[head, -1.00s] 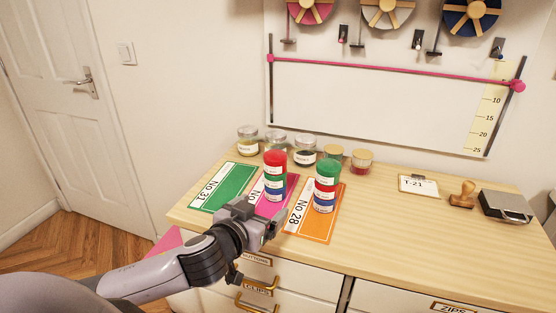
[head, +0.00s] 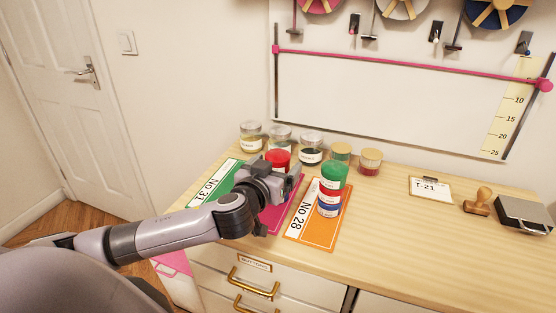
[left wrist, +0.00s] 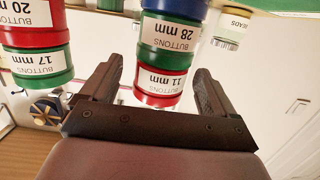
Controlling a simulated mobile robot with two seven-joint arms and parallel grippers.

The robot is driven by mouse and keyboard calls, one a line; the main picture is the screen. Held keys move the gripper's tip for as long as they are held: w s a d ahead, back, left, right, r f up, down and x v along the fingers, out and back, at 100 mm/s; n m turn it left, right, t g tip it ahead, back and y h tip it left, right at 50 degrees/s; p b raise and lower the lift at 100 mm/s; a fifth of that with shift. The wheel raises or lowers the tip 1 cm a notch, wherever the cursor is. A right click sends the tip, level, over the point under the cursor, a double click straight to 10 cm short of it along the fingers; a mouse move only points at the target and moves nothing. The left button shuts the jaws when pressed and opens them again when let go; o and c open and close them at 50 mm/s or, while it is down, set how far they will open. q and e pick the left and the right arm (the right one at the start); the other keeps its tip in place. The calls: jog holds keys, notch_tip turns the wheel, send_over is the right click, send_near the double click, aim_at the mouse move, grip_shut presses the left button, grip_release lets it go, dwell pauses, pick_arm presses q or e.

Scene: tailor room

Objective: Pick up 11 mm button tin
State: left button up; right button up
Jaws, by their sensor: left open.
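The red 11 mm button tin (head: 277,159) is the top tin of the left stack on the pink No-marked card (head: 272,219). No closed contact shows. My right gripper is not in view.
A second stack, with a green 17 mm tin (head: 334,172) on top, stands close by on the orange No 28 card (head: 322,232). Several glass jars (head: 312,147) stand behind. A stamp (head: 478,201) and scale (head: 525,213) are at the right; the counter between is mostly clear.

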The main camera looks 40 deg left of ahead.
pick_arm(q)
jog(key=shift+x, duration=0.9)
jog(key=c, duration=1.1)
